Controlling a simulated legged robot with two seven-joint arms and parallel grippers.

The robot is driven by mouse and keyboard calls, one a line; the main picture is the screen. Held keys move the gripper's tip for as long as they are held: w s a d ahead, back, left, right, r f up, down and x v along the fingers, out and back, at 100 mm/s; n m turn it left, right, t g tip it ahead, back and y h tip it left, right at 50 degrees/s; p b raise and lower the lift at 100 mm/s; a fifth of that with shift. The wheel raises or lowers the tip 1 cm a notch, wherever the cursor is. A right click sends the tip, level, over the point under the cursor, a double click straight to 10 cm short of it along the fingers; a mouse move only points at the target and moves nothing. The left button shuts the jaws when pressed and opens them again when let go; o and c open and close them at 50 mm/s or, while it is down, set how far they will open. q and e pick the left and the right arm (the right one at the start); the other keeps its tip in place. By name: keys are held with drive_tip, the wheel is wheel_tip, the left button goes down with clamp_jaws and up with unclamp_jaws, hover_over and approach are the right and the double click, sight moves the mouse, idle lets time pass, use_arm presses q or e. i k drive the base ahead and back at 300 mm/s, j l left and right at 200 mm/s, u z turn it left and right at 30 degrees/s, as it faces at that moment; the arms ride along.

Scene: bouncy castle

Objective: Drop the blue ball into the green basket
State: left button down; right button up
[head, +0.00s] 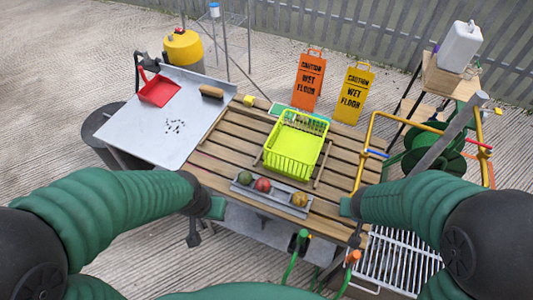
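The yellow-green basket (270,155) stands upright on the slatted wooden table and looks empty. In front of it a grey tray (281,194) holds a dark green ball (246,178), a red ball (263,185) and an orange-yellow ball (299,199). A gap lies between the red and orange-yellow balls. I see no blue ball. My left gripper (216,208) is at the table's front left, left of the tray. My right gripper (347,207) is at the front right, right of the tray. The finger openings are too small to tell.
The wooden table (225,150) has bare slats around the basket. A grey metal sheet (140,125) with a red dustpan (159,91) and a brush (211,91) is at left. Orange (308,80) and yellow (353,95) signs stand behind. A yellow pipe frame (366,150) borders the right.

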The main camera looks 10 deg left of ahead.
sight(305, 155)
drive_tip(key=i+j, duration=0.45)
drive_tip(key=j, duration=0.15)
drive_tip(key=i+j, duration=0.45)
drive_tip(key=j, duration=0.15)
